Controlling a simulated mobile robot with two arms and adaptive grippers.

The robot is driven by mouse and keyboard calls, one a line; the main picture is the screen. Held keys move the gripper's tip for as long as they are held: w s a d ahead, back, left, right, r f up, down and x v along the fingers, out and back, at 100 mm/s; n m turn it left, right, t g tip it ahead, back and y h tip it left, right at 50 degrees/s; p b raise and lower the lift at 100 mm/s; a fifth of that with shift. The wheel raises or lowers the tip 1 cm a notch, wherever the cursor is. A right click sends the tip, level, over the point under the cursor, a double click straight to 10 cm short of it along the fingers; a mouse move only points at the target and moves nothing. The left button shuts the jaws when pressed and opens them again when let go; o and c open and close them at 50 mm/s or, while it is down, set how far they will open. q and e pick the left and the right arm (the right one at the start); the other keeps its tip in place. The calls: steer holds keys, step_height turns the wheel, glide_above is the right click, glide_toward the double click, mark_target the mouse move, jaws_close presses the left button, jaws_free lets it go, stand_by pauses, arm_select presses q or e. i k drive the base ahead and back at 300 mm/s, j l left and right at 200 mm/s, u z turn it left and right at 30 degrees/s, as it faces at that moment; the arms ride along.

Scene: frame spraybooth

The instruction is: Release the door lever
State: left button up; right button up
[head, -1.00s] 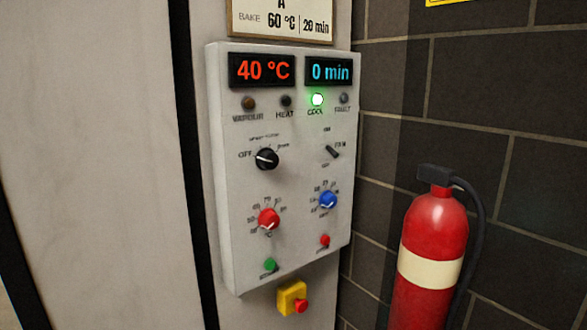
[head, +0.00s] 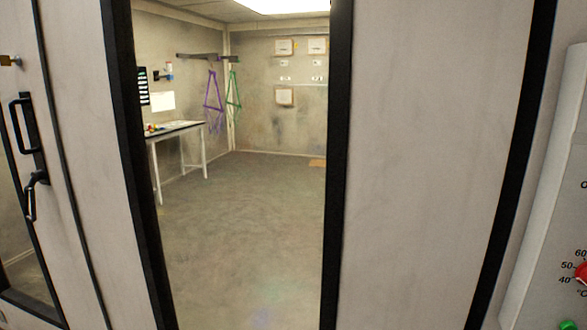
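The door lever (head: 32,192) is a black handle at the far left of the head view, on the frame of a glazed door. It hangs down from its pivot. A black upright pull handle (head: 26,122) sits just above it. The door (head: 62,165) looks closed, though its edge is only partly in view. Neither of my grippers is in view, and nothing touches the lever.
A tall window (head: 240,215) shows the booth inside, with a table (head: 175,128) and hanging purple (head: 213,100) and green frames (head: 233,90). A control panel (head: 550,220) juts out at the right edge.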

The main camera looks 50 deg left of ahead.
mark_target(37, 176)
steer(key=u, duration=3)
